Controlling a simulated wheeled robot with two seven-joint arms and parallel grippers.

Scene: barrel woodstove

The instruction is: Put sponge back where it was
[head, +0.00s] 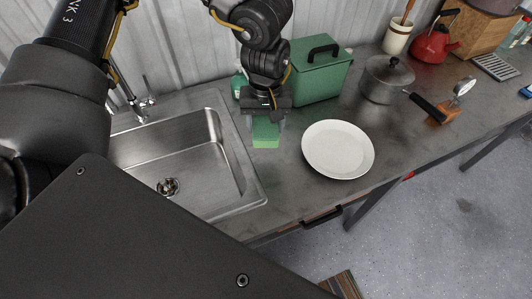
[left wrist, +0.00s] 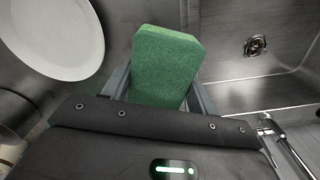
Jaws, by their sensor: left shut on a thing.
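The green sponge (head: 265,134) is between the fingers of my left gripper (head: 267,125), which is shut on it. The gripper points down over the strip of counter between the sink and the white plate. The sponge also shows in the left wrist view (left wrist: 164,65), held between both fingers (left wrist: 160,88). I cannot tell whether its lower end touches the counter. My right gripper is not in view.
The steel sink (head: 218,150) lies just left of the sponge, and a white plate (head: 338,149) lies to the right. Behind stand a green box (head: 318,78), a green bottle (head: 238,84) and a lidded pot (head: 386,80). The counter's front edge is clear.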

